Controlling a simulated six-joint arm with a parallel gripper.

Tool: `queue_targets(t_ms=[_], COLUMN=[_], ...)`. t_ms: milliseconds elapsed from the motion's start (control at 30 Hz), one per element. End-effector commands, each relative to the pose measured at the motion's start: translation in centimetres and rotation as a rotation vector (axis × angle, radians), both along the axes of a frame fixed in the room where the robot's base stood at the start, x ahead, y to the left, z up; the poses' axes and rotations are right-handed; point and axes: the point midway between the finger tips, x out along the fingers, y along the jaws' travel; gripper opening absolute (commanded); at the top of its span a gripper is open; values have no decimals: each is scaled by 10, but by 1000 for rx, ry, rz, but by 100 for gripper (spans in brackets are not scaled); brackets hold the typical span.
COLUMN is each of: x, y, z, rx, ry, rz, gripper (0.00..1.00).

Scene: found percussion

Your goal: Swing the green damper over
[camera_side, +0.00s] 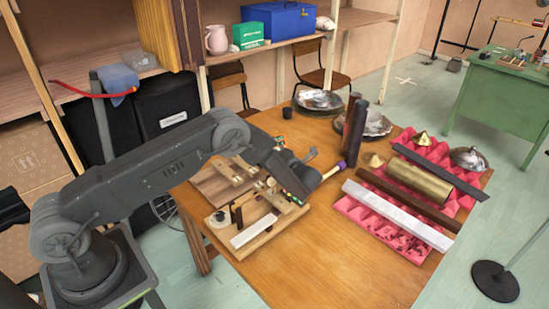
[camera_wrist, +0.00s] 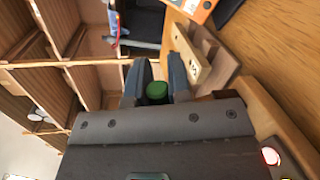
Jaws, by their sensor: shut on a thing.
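The green damper (camera_wrist: 157,92) shows as a small rounded green end between the two dark fingers of my gripper (camera_wrist: 157,82) in the wrist view. The fingers are shut on it, one on each side. In the side view my gripper (camera_side: 300,182) is low over the right edge of a wooden fixture on the table. There my own wrist and fingers hide most of the damper. The fixture (camera_side: 262,232) carries wooden blocks and a pale bar. I cannot tell how far round the damper is turned.
Pink foam (camera_side: 425,155) with metal bars and a brass tube (camera_side: 419,185) lies at the right. The table's front (camera_side: 340,270) is clear.

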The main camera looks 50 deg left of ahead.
Motion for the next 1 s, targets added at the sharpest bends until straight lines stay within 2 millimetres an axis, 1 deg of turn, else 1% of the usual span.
queue_targets(t_ms=[200,600,633,900,1000], x=[-2,-2,-2,-3,-3], y=[-1,-1,-1,0,0], z=[2,2,2,2,2], rx=[1,1,1,0,0], ry=[-49,-57,-57,-56,-56], rz=[-1,-2,-2,-1,-1], gripper=[0,0,19,44,44])
